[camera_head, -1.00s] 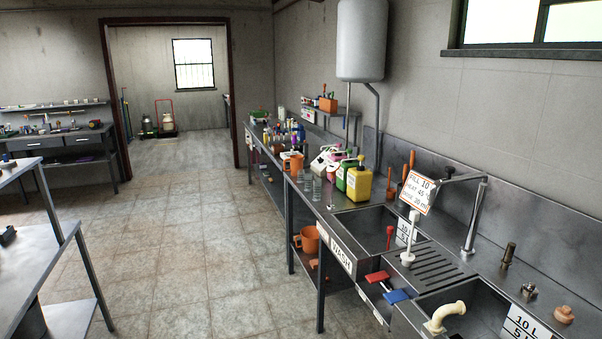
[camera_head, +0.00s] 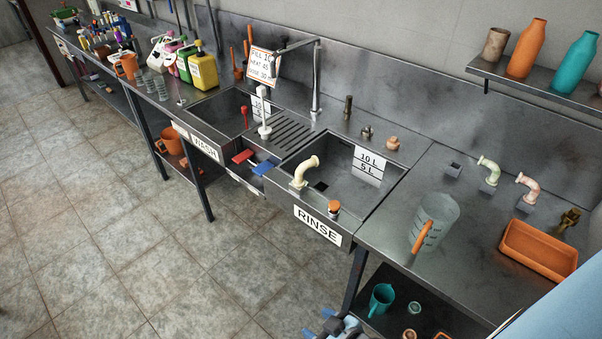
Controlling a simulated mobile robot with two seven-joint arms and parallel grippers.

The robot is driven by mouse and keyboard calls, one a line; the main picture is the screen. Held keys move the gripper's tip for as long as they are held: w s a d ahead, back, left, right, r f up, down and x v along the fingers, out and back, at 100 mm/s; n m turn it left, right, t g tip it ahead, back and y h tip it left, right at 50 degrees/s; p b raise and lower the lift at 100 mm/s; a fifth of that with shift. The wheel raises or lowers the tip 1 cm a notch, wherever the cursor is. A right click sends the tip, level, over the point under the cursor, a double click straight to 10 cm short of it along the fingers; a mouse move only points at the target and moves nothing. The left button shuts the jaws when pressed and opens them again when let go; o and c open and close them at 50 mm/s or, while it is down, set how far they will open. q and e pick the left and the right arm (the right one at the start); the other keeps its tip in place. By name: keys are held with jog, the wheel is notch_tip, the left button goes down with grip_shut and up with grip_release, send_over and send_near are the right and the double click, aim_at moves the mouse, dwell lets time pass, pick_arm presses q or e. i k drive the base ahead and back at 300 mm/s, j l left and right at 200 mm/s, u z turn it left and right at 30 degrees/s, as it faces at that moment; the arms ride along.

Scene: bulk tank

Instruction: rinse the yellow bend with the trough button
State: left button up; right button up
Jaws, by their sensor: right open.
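A pale yellow bend (camera_head: 304,172) stands on a small block at the front left rim of the rinse trough (camera_head: 350,188). Two more bends stand on blocks on the right worktop, one pale yellow-green (camera_head: 489,170) and one pinkish (camera_head: 528,188). A small orange-topped piece (camera_head: 334,208) sits on the trough's front rim above the RINSE sign; I cannot tell whether it is the button. My right gripper (camera_head: 340,325) shows partly at the bottom edge, open, below and in front of the trough and apart from the bends. My left gripper is out of view.
The wash trough (camera_head: 222,112) lies left, with red (camera_head: 243,156) and blue (camera_head: 265,167) paddles at the front. A jug (camera_head: 436,222) and orange tray (camera_head: 538,249) stand on the right worktop. A teal mug (camera_head: 381,299) is on the lower shelf. Floor is clear at left.

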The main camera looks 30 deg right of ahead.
aim_at(334, 205)
jog(key=z, duration=1.15)
jog(key=u, duration=1.65)
jog(key=k+l, duration=0.15)
jog(key=l, duration=0.2)
jog(key=k+l, duration=0.1)
jog(key=l, duration=0.2)
jog(key=k+l, duration=0.15)
jog(key=l, duration=0.2)
